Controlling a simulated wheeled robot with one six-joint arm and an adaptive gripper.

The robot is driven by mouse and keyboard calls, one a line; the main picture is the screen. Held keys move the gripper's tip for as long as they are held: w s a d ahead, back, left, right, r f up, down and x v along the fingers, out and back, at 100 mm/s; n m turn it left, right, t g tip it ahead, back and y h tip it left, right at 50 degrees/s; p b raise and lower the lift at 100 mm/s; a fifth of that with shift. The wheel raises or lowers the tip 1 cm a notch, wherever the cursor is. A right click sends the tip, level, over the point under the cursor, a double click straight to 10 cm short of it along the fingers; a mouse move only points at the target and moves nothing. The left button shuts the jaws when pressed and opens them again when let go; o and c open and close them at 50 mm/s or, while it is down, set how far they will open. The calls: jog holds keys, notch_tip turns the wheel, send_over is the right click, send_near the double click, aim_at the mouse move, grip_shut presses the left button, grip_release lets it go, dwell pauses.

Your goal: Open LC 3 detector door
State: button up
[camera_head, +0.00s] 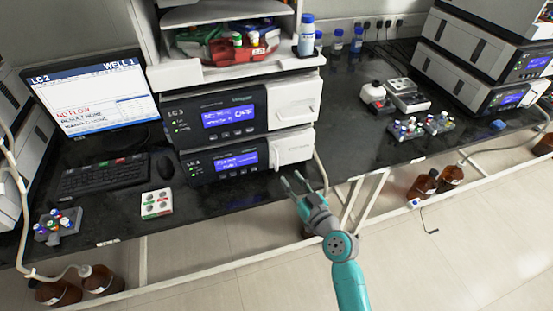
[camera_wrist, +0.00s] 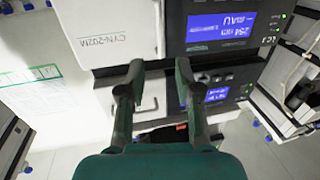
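The LC 3 stack in the head view has two dark modules. The lower module, the detector (camera_head: 222,166), has a blue screen and a white door (camera_head: 292,147) at its right end, which looks shut. In the wrist view, which appears turned upside down, the door (camera_wrist: 110,30) fills the upper left, beside the detector's blue screen (camera_wrist: 221,27). My gripper (camera_head: 293,178) is in front of and slightly below the door in the head view. Its two fingers are apart and empty in the wrist view (camera_wrist: 159,68). I cannot tell whether they touch anything.
The upper LC 3 module (camera_head: 215,117) has its own white door (camera_head: 292,102). A monitor (camera_head: 94,92), a keyboard (camera_head: 107,174) and a small white vial rack (camera_head: 156,203) stand to the left. Vial racks and another stack stand to the right. The floor before the bench is clear near my arm.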

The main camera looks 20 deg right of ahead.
aim_at(277, 169)
jog(key=w, duration=0.3)
jog(key=w+a, duration=0.1)
jog(key=w, duration=0.2)
jog(key=w+a, duration=0.1)
jog(key=w, duration=0.2)
jog(key=shift+w, duration=0.2)
grip_shut()
